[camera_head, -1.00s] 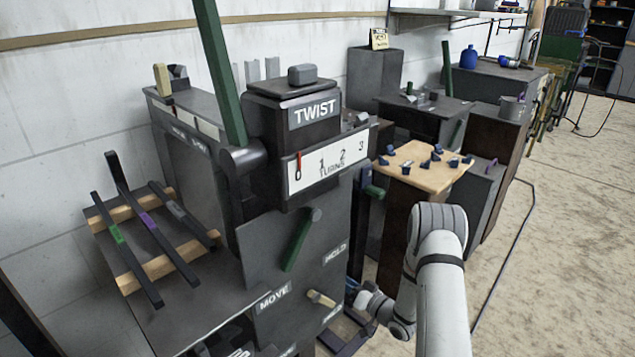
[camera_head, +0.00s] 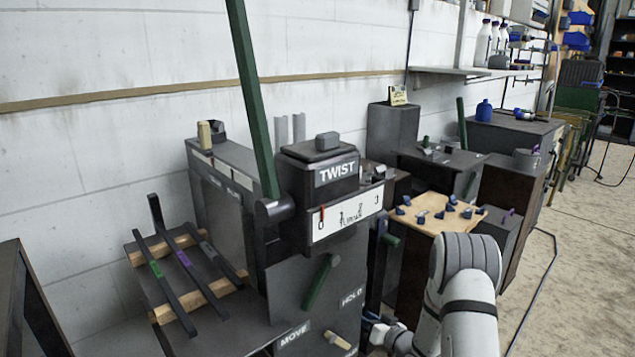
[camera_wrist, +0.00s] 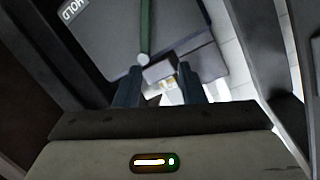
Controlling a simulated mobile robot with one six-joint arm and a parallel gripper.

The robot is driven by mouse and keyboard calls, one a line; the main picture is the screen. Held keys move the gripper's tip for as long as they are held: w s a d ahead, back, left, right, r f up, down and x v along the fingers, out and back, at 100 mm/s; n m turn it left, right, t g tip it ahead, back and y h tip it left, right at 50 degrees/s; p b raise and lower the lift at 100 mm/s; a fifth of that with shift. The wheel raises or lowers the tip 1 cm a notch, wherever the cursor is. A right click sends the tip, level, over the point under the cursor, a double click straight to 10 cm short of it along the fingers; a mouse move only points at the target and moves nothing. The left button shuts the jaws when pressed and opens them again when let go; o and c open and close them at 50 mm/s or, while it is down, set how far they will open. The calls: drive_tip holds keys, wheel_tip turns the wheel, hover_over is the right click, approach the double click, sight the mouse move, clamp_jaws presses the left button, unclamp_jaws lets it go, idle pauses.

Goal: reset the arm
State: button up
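My gripper (camera_wrist: 157,76) shows in the wrist view with its two dark fingers apart and nothing seen between them. Beyond the fingertips are the grey panel marked HOLD (camera_wrist: 95,45) and a green handle (camera_wrist: 147,25) with a pale round end. In the head view my arm (camera_head: 467,290) reaches in from the lower right, bent, with its wrist end low beside the machine's front. The fingers cannot be made out there.
A rack with several dark bars (camera_head: 185,262) stands left of the machine. A wooden board with small blue pieces (camera_head: 430,222) is behind my arm. Grey cabinets (camera_head: 392,135) line the wall. Open floor (camera_head: 590,270) lies to the right.

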drive_tip(key=s+d+r+g+h+p, duration=0.15)
drive_tip(key=r+h+p, duration=0.3)
drive_tip(key=r, duration=0.75)
drive_tip(key=s+d+r+g+h+p, duration=0.1)
drive_tip(key=d+r+h+p, duration=0.3)
drive_tip(key=r, duration=0.8)
drive_tip(key=s+r+m+g+h+p, duration=0.1)
drive_tip(key=s+r+m+g+p, duration=0.15)
drive_tip(key=s+r+p, duration=0.75)
drive_tip(key=s+a+r+g+p, duration=0.2)
drive_tip(key=s+r, duration=0.5)
drive_tip(key=s, duration=0.5)
drive_tip(key=s+a+r+g+p, duration=0.2)
drive_tip(key=s+r, duration=0.5)
drive_tip(key=s, duration=0.5)
drive_tip(key=shift+s+a+r+n+g+y+p, duration=0.15)
drive_tip(key=shift+r+n+g+y+p, duration=0.25)
drive_tip(key=shift+g, duration=0.3)
